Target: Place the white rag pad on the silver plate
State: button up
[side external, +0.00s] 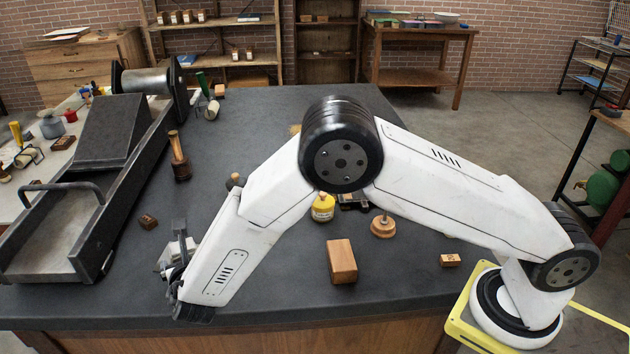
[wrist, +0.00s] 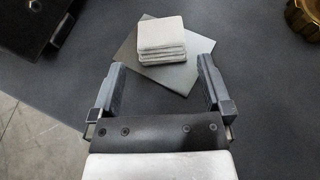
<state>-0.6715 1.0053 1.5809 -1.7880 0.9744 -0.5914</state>
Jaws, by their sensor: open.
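A small stack of white rag pads (wrist: 161,35) shows in the wrist view, its layers closely aligned. It sits over the far part of a flat square silver-grey plate (wrist: 178,78), whose corners stick out around it. My gripper (wrist: 162,64) is open and empty. Its two fingers point toward the stack from the near side, one on each side of the plate's near part. In the side view, my gripper (side external: 178,268) is low at the front left of the dark table. The white stack (side external: 178,249) is partly hidden behind it there.
A large dark press (side external: 60,225) stands left of my gripper. A wooden-handled tool (side external: 179,158) stands behind. A brown block (side external: 342,261) and a yellow-labelled jar (side external: 322,208) are to the right. A brass round object (wrist: 305,18) shows at the wrist view's top right.

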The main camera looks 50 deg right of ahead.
jog(key=shift+v, duration=2.45)
jog(key=shift+d, duration=0.1)
